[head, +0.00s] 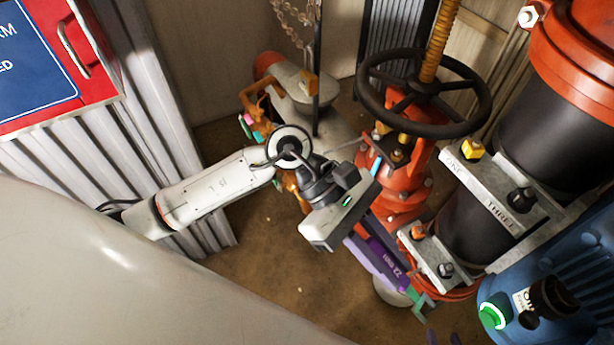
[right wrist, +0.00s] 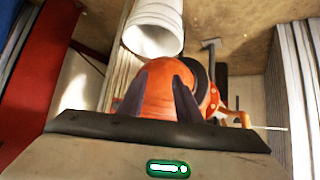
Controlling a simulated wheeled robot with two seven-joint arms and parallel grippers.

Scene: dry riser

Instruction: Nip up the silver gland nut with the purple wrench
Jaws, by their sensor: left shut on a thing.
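The purple wrench (head: 385,258), marked 22 mm, slants down to the right beside the red valve. A grey nut (head: 445,270) sits on the lower bracket right of the wrench.
A black handwheel (head: 424,80) and the red valve body (head: 405,185) stand close to my left gripper. A bracket marked ONE and THREE (head: 490,190) and a blue unit (head: 560,270) are at right. Coloured tools (head: 250,127) hang behind my left arm. Brown floor lies below.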

